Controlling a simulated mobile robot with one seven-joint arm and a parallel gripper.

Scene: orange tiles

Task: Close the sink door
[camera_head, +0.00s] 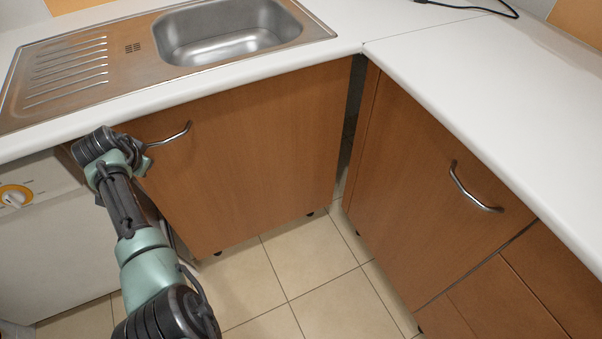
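The sink door (250,150) is a brown wood-look panel below the sink (225,35). Its curved metal handle (170,136) is near the upper left corner. The door's top edge runs close under the counter edge, and I cannot tell whether a small gap remains at its left side. My arm reaches up along the left of the door. My gripper (140,161) is at the door's upper left edge, just below and left of the handle. Its fingers are mostly hidden by my wrist, so their opening and any contact are unclear.
A white appliance (50,240) with an orange-ringed knob stands left of my arm. A second brown cabinet door (420,190) with a metal handle is at right, under the white counter (500,90). The tiled floor (290,275) before the sink door is clear.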

